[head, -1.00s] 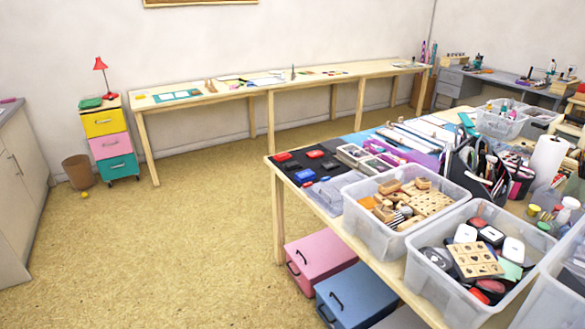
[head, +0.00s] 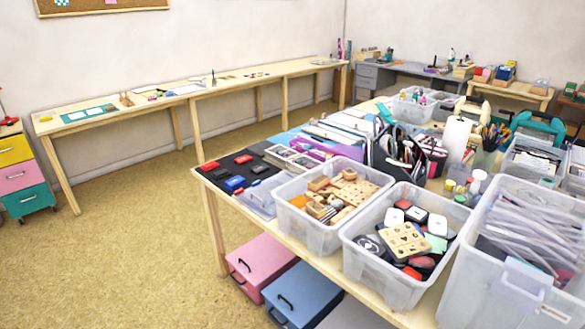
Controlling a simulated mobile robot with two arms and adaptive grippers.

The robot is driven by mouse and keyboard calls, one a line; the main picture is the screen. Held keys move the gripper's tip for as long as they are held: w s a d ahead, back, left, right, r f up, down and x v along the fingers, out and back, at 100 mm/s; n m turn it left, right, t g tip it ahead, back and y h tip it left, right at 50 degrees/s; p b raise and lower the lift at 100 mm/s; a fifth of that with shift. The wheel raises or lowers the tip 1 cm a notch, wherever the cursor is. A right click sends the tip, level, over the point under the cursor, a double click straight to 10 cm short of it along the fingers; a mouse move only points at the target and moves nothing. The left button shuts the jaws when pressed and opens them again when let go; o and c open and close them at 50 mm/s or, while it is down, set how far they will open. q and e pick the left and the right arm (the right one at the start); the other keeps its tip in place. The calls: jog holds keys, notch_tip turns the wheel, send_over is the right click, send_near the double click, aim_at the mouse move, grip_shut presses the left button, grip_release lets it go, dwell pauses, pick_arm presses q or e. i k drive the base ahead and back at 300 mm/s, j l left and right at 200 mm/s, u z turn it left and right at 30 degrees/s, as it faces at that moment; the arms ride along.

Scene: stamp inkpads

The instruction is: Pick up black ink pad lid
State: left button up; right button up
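Several small ink pads lie on a dark mat (head: 223,173) at the near left corner of the wooden table. A red pad (head: 242,159), a blue pad (head: 234,183) and another red pad (head: 211,166) show there. Dark pieces, one of them a black pad (head: 260,169), lie beside them and are hard to tell from the mat. I cannot tell which piece is the black ink pad lid. Neither of my grippers is in view.
A clear bin of wooden stamps (head: 325,243) and a clear bin of mixed pads (head: 397,291) stand along the table's front edge. Pink drawers (head: 262,262) and blue drawers (head: 302,294) sit below. The floor (head: 120,265) at left is open.

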aim_at(261, 168)
jog(key=i+j+z, duration=0.45)
jog(key=j, duration=0.15)
jog(key=i+j+z, duration=0.2)
jog(key=j, duration=0.15)
jog(key=i+j+z, duration=0.2)
jog(key=j, duration=0.15)
jog(key=k, duration=0.1)
